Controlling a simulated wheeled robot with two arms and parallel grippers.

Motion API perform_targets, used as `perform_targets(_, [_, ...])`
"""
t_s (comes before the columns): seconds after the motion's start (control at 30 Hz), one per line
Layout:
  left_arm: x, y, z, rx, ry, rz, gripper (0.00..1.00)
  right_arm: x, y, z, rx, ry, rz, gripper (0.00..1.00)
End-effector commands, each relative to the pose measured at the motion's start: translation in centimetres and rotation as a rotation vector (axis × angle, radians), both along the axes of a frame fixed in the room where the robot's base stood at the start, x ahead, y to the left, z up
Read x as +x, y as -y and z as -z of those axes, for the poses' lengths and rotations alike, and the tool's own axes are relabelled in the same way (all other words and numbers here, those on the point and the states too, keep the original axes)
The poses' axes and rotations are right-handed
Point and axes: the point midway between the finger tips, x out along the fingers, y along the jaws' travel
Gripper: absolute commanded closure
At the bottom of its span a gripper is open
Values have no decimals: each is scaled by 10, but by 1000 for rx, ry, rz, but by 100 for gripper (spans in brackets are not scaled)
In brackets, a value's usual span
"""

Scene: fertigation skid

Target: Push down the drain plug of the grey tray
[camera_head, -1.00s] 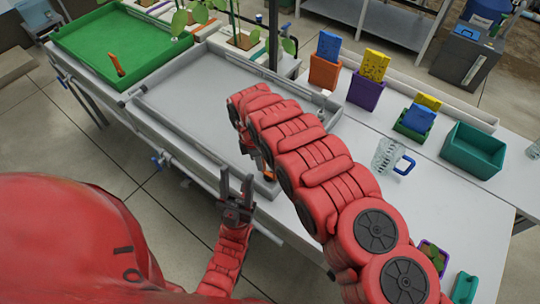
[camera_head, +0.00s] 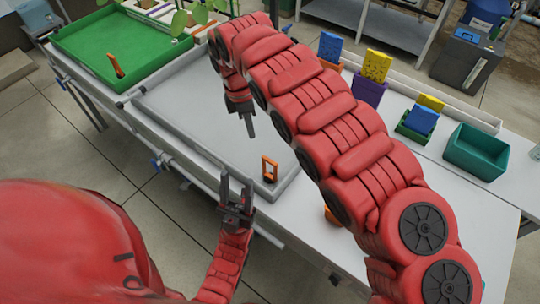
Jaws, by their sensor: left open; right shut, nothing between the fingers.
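The grey tray (camera_head: 185,108) lies on the bench in the middle of the head view, its right part hidden behind my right arm. An orange drain plug with a loop handle (camera_head: 269,169) stands upright near the tray's front right corner. My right gripper (camera_head: 250,130) is shut and empty, pointing down above the tray, to the upper left of the plug and apart from it. My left gripper (camera_head: 237,190) is open and empty, in front of the tray's front edge, left of the plug.
A green tray (camera_head: 100,42) with another orange plug (camera_head: 115,65) is at the left. Right of my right arm are a purple holder (camera_head: 368,89) with a yellow sponge (camera_head: 377,65), a green holder (camera_head: 411,131) and a teal bin (camera_head: 475,151).

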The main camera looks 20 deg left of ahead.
Motion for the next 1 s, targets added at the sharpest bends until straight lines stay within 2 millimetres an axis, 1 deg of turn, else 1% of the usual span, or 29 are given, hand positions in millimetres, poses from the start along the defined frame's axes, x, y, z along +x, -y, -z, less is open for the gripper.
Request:
perform_targets(0.03, [0, 0, 5, 0, -1, 0, 51, 0, -2, -2, 3, 1, -1, 100])
perform_targets(0.2, [0, 0, 8, 0, 0, 0, 51, -1, -3, -14, 0, -1, -1, 100])
perform_targets(0.3, [0, 0, 8, 0, 0, 0, 51, -2, -2, -17, -1, -2, -1, 100])
perform_targets(0.8, [0, 0, 8, 0, 0, 0, 51, -2, -2, -18, -2, -3, 0, 100])
perform_targets(0.87, [0, 0, 8, 0, 0, 0, 51, 0, -3, -16, 5, 0, 4, 100])
perform_targets(0.93, [0, 0, 8, 0, 0, 0, 51, 7, -9, -8, 40, 13, 22, 100])
perform_targets(0.97, [0, 0, 8, 0, 0, 0, 51, 12, -14, -3, 66, 23, 36, 100])
perform_targets(1.0, [0, 0, 8, 0, 0, 0, 51, 23, -22, 6, 117, 44, 64, 100])
